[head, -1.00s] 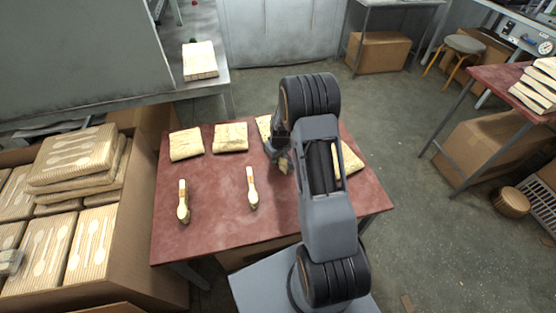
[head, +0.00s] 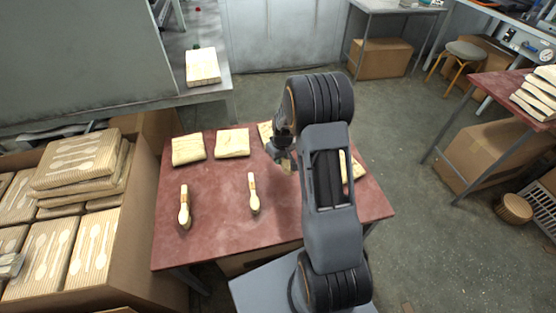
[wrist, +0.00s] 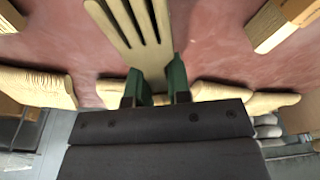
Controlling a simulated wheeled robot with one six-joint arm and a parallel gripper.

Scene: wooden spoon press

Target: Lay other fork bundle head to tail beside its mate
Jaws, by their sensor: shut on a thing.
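My gripper (head: 285,158) is over the back middle of the red table. In the wrist view its green fingers (wrist: 158,85) are shut on a pale wooden fork bundle (wrist: 135,30), whose tines point away from the gripper. In the head view the held bundle is mostly hidden by my arm. Two banded bundles with rounded, spoon-like heads lie apart on the table, one at left (head: 184,207) and one nearer the middle (head: 253,193). A banded wooden bundle (wrist: 275,25) shows at the wrist view's top right; I cannot tell which it is. The mate is not clearly identifiable.
Another package (head: 351,168) is partly behind my arm. A carton of spoon-printed packs (head: 75,160) stands at left. The front middle of the table is clear.

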